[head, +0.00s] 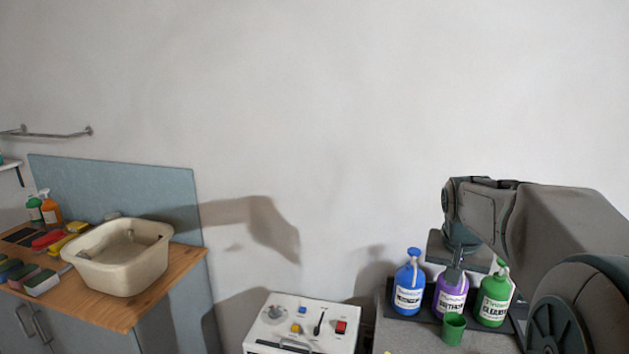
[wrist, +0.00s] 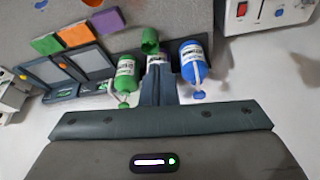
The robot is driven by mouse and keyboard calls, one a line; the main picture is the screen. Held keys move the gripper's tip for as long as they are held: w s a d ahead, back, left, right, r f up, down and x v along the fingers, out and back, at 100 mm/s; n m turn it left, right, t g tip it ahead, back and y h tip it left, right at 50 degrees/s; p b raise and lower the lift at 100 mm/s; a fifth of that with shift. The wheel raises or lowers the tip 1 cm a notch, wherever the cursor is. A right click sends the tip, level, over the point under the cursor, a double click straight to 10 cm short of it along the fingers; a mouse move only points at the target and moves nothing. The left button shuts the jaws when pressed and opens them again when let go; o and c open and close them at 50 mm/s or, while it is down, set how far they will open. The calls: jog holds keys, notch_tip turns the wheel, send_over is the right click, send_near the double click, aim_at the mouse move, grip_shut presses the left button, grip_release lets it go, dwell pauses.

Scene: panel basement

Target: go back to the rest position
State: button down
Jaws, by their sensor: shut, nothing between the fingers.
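A blue bottle (head: 408,288) stands to the left of the purple one and a green bottle (head: 494,298) to the right. A green cup (head: 453,328) is in front of the purple bottle. I cannot tell whether the fingers touch the purple bottle.
A white control box (head: 300,325) with knobs and a red switch stands left of the bottles. A wooden counter (head: 150,300) with a cream basin (head: 125,262) and several sponges is at far left. Coloured squares and trays (wrist: 90,62) lie beside the green bottle in the wrist view.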

jog(key=s+a+f+n, duration=0.1)
jog(key=s+a+f, duration=0.1)
jog(key=s+a, duration=0.2)
jog(key=s+a+f+n+y, duration=0.1)
jog(key=s+a, duration=0.3)
jog(key=s, duration=0.6)
jog(key=s+a+f+n+y, duration=0.1)
jog(key=s+a+f+n, duration=0.2)
jog(key=s, duration=0.4)
jog(key=shift+a+f, duration=0.3)
jog(key=shift+a, duration=0.25)
